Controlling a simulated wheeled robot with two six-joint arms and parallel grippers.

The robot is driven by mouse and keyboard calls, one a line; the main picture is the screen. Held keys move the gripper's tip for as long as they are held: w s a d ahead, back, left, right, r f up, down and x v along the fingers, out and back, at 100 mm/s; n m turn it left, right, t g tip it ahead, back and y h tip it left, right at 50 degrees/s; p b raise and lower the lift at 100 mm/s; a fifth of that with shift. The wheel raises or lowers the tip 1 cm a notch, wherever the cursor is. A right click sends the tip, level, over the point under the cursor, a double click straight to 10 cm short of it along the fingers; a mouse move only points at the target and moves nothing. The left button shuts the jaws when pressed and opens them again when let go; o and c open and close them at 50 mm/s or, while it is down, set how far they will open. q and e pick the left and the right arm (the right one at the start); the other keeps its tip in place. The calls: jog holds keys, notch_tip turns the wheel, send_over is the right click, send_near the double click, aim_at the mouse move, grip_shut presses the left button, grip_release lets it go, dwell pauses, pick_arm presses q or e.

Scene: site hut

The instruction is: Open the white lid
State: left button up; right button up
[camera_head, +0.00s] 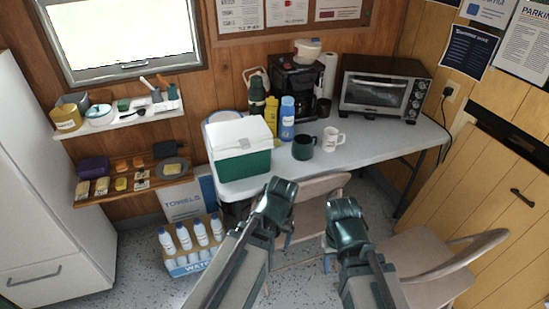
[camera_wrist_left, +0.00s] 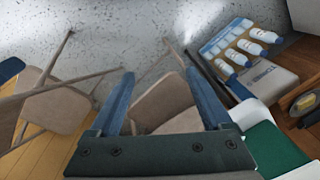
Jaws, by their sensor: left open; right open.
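The white lid (camera_head: 238,133) lies closed on a green cooler (camera_head: 243,166) at the left end of the table. My left gripper (camera_head: 281,190) is in front of the table, to the lower right of the cooler and apart from it. Its two blue fingers are spread and empty in the left wrist view (camera_wrist_left: 158,85), where part of the green cooler (camera_wrist_left: 276,150) shows at the lower right. My right gripper (camera_head: 345,212) is farther right, over the chairs, holding nothing that I can see; its fingertips are hard to make out.
On the table (camera_head: 375,143) stand a blue bottle (camera_head: 287,120), a dark green mug (camera_head: 303,147), a white mug (camera_head: 333,139), a coffee maker (camera_head: 293,82) and a toaster oven (camera_head: 381,88). Folding chairs (camera_head: 430,262) stand in front. A box of bottles (camera_head: 190,262) is on the floor.

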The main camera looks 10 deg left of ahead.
pick_arm(q)
jog(key=w+a+f+n+t+y+b, duration=0.1)
jog(key=w+a+f+b, duration=0.1)
jog(key=a+f+b, duration=0.15)
jog(key=w+a+f+n+y+b, duration=0.1)
jog(key=w+a+f+b, duration=0.1)
jog(key=f+b, duration=0.25)
jog(key=n+t+y+b, duration=0.2)
jog(key=n+t+y, duration=0.45)
jog(key=t, duration=0.65)
send_near(268, 142)
jog(key=shift+m, duration=0.35)
jog(key=x, duration=0.8)
jog(key=shift+w+a, duration=0.1)
pick_arm(e)
notch_tip(268, 142, down, 13)
jog(key=shift+r, duration=0.2)
pick_arm(q)
grip_shut()
